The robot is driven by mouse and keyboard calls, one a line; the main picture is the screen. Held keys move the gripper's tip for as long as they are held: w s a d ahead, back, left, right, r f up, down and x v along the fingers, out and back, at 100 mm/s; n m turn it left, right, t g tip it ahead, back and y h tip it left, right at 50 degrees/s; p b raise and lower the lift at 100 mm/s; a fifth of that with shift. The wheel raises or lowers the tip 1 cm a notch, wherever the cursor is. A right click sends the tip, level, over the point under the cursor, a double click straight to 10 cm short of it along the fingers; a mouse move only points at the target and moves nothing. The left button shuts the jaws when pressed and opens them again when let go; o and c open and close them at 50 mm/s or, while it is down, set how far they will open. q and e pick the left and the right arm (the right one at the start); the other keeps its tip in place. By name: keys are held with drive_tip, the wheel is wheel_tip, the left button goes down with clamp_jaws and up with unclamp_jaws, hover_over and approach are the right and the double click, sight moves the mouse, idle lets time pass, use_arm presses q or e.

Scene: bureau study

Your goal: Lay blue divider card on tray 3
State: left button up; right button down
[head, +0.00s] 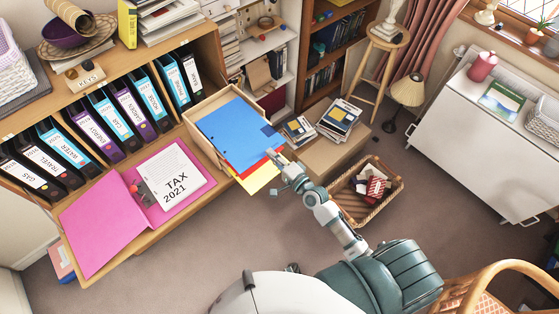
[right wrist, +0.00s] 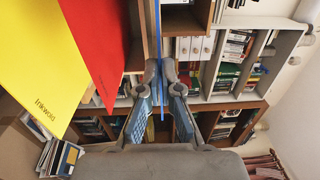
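The blue divider card (head: 230,125) is a broad flat sheet over a pale wooden tray-like box (head: 207,100). A red card (head: 257,162) and a yellow card (head: 262,180) show below its lower edge. My right gripper (head: 277,158) is at the blue card's lower right corner. In the right wrist view the blue card (right wrist: 158,30) is edge-on between the right fingertips (right wrist: 160,72), which are closed on it. The red card (right wrist: 97,40) and yellow card (right wrist: 38,60) are apart, to the left. No number 3 is readable on any tray. My left gripper is out of view.
A pink folder (head: 105,220) with a "TAX 2021" sheet (head: 177,180) lies open left of the box. Several upright binders (head: 110,115) stand behind. Books (head: 340,118) lie to the right, near a wicker basket (head: 350,208). The carpet in front is mostly clear.

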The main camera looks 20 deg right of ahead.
sight(265, 143)
drive_tip(key=w, duration=0.5)
drive_tip(key=shift+w+a+f+b, duration=0.15)
drive_tip(key=shift+a+b, duration=0.1)
drive_tip(key=shift+b, duration=0.1)
drive_tip(key=shift+w+a+f, duration=0.1)
drive_tip(key=shift+f, duration=0.1)
drive_tip(key=shift+a+f+b, duration=0.15)
drive_tip(key=shift+b, duration=0.15)
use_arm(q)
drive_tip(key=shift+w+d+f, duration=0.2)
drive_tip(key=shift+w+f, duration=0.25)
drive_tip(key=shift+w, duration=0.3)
use_arm(e)
drive_tip(key=shift+a, duration=0.35)
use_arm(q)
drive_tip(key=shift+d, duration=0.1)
use_arm(e)
drive_tip(key=shift+d, duration=0.1)
drive_tip(key=c, duration=1.4)
unclamp_jaws()
drive_tip(key=shift+d+f, duration=0.1)
drive_tip(key=shift+d, duration=0.15)
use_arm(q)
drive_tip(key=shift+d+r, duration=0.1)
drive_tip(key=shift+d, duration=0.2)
use_arm(e)
drive_tip(key=shift+d, duration=0.1)
